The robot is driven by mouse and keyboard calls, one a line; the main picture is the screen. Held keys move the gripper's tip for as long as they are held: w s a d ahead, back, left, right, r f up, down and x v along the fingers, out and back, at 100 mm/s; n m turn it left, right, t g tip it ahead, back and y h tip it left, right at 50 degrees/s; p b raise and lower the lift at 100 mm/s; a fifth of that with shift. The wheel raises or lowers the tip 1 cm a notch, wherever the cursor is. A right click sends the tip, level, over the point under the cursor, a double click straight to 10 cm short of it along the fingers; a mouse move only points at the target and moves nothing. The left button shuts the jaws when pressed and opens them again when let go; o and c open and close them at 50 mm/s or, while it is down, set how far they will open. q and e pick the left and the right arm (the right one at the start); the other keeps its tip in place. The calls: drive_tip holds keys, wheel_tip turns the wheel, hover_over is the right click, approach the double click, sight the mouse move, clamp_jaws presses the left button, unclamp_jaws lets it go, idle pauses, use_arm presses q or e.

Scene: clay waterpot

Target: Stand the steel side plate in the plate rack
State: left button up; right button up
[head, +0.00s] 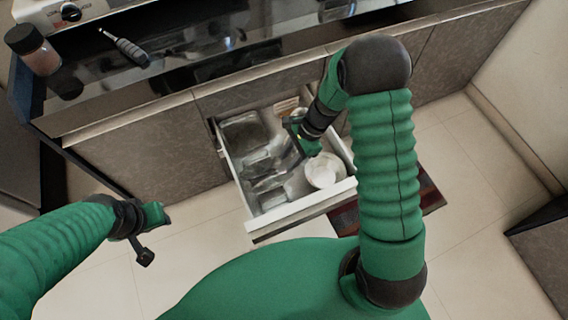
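My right gripper (306,143) is inside the open drawer, near its right side. Its fingertips are small and partly hidden, so I cannot tell whether they hold anything. A pale round dish (322,171) lies just in front of it at the drawer's front right; I cannot tell whether this is the side plate. Shiny grey metallic shapes (262,160) fill the middle of the drawer and are too small to name. I cannot make out the plate rack. My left gripper (152,236) is open and empty over the floor at the left, its fingers spread apart.
The open drawer (300,209) juts out from the cabinet below the dark counter (205,62). A jar (33,50) and a grey-handled tool (125,47) are on the counter at left. A dark red mat (345,222) lies below the drawer.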

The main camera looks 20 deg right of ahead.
drive_tip(key=s+r+n+t+h, duration=0.1)
drive_tip(key=s+r+n+h, duration=0.1)
drive_tip(key=s+r+n, duration=0.2)
drive_tip(key=s+d+r+n+t+h, duration=0.1)
drive_tip(key=s+r+n+h, duration=0.2)
drive_tip(key=n, duration=1)
wheel_tip(320, 180, up, 5)
drive_tip(key=shift+s+f+t, duration=0.15)
drive_tip(key=shift+s+t, duration=0.25)
drive_tip(key=shift+s, duration=0.85)
drive_tip(key=shift+d, duration=0.15)
drive_tip(key=w+p+v, duration=0.2)
drive_tip(key=p+v, duration=0.9)
drive_tip(key=p, duration=0.1)
drive_tip(key=w+r+p+v, duration=0.1)
drive_tip(key=w+p+v, duration=0.2)
drive_tip(key=p+v, duration=0.9)
drive_tip(key=shift+r, duration=0.4)
drive_tip(key=shift+w+a, duration=0.2)
drive_tip(key=shift+a, duration=0.05)
